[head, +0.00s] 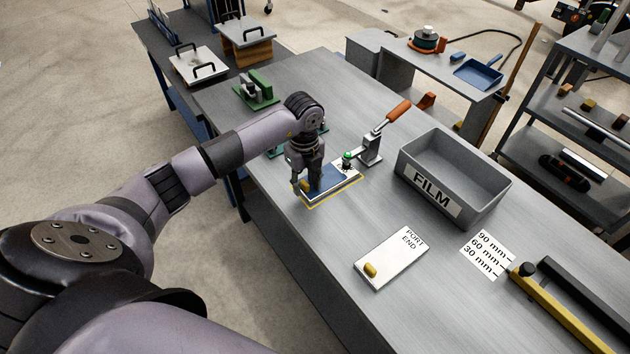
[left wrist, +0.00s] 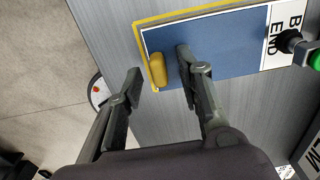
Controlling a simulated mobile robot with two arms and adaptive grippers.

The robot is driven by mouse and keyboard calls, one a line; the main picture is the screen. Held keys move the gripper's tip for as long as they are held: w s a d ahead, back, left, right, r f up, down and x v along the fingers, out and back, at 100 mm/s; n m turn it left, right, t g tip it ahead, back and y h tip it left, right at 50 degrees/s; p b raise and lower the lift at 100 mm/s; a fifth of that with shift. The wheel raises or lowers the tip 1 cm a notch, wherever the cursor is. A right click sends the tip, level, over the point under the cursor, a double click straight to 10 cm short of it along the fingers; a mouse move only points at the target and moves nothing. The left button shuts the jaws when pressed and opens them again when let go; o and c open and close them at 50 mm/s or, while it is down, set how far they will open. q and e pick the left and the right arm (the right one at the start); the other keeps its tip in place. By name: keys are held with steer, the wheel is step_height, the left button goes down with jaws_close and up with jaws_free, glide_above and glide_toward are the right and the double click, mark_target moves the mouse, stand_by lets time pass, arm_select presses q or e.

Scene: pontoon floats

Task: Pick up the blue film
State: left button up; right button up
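The blue film (head: 327,180) lies flat on a white plate inside a yellow outline on the bench. It also shows in the left wrist view (left wrist: 228,52), next to a "B END" label. A yellow tab (left wrist: 157,69) sits at its left end. My left gripper (head: 310,183) points down over that end. In the left wrist view its fingers are apart and empty. One finger is over the film and the other is past the plate's edge, with the tab between them in the picture. I cannot tell its exact height. My right gripper is not in view.
A toggle clamp (head: 372,150) with an orange handle stands at the film's far end. A grey bin (head: 486,172) labelled FILM stands to the right. A white "PORT END" plate (head: 393,262) lies nearer. Bare bench lies between them.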

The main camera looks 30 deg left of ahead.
arm_select(q)
steer(key=c, duration=0.7)
steer(key=shift+r, duration=0.15)
